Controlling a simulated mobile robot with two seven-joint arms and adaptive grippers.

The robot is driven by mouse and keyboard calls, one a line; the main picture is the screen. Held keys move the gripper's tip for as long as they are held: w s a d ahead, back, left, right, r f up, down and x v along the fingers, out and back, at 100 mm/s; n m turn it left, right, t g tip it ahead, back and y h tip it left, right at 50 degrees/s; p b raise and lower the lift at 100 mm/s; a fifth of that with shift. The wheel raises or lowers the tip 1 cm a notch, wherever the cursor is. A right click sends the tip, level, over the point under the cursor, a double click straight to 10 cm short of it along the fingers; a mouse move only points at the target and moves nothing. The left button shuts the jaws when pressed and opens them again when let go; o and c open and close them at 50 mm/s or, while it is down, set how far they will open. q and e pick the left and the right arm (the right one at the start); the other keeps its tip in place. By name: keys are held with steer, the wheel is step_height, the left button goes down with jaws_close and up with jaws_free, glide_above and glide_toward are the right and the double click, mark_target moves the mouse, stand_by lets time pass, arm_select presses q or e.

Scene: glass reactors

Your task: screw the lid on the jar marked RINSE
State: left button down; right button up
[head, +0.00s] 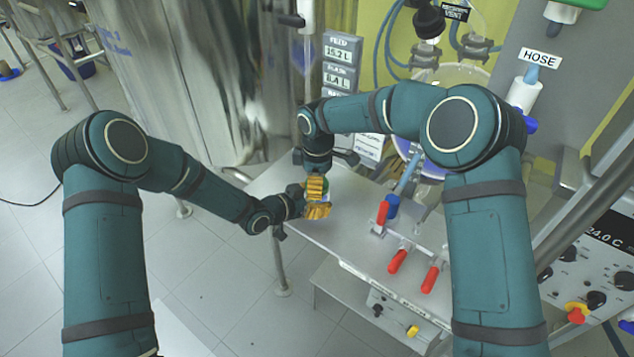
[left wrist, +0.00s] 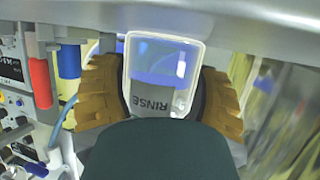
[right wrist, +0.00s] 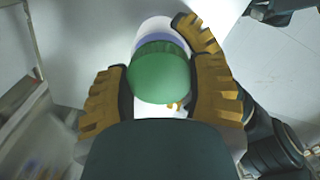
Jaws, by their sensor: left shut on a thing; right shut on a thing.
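The jar marked RINSE (left wrist: 163,65) is clear to white, with a grey label and blue contents. My left gripper (head: 318,210) is shut around it, one finger on each side in the left wrist view. The green lid (right wrist: 160,75) is round with a ribbed edge and sits over the jar's top in the right wrist view. My right gripper (right wrist: 158,92) is shut around the lid from above. In the head view the lid (head: 327,187) is a small green patch between the two grippers. The fingers hide most of the jar. I cannot tell how tightly the lid sits.
The grippers are over the left part of a steel table (head: 345,231). Red-handled clamps (head: 397,261) stand on its right part. A large steel vessel (head: 205,75) is behind on the left. A control panel (head: 600,270) is at the right.

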steer(key=o, duration=1.3)
steer(key=shift+r, duration=2.3)
steer(key=shift+o, duration=0.9)
step_height(320, 180, up, 12)
